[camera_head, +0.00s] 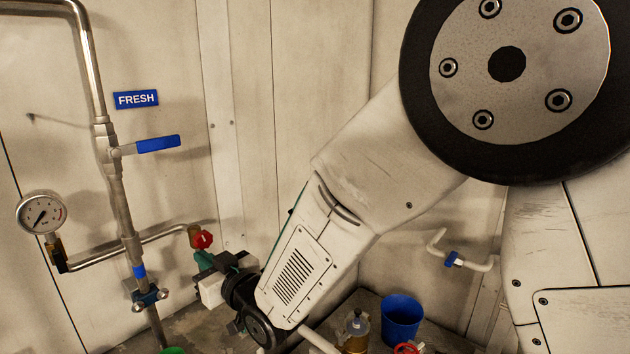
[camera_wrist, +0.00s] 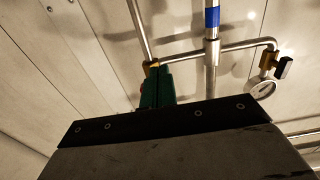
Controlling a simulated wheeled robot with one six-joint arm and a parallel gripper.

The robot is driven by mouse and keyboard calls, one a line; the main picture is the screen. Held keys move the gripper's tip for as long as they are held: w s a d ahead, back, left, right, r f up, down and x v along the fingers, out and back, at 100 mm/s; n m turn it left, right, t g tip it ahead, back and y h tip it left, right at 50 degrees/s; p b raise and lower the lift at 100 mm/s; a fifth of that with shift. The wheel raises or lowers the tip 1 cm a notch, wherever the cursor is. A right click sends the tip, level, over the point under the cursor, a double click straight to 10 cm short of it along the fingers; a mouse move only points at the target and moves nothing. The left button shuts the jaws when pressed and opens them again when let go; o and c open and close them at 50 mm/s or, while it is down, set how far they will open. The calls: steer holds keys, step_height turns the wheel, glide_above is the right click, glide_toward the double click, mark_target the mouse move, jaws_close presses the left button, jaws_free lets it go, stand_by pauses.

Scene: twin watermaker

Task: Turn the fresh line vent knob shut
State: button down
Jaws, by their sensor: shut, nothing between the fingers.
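The red vent knob (camera_head: 204,240) sits on a brass fitting (camera_head: 194,233) at the right end of a thin side branch off the fresh line pipe (camera_head: 122,205). My gripper (camera_head: 203,258) is just below the knob in the head view, its green fingers shut with nothing between them. Whether they touch the knob cannot be told. In the wrist view the green fingers (camera_wrist: 157,88) point up toward the brass fitting (camera_wrist: 152,65). A blue FRESH label (camera_head: 136,99) is on the wall.
A blue lever valve (camera_head: 157,144) and a pressure gauge (camera_head: 41,212) are on the line. A blue bucket (camera_head: 401,318) and a bottle (camera_head: 356,333) stand lower right.

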steer(key=v, duration=0.6)
steer(key=shift+f, duration=0.2)
steer(key=w+a, duration=0.3)
steer(key=w, duration=0.2)
steer(key=shift+w, duration=0.2)
stand_by(0.7)
steer(key=shift+a+r, duration=0.15)
steer(key=shift+r, duration=0.15)
stand_by(0.3)
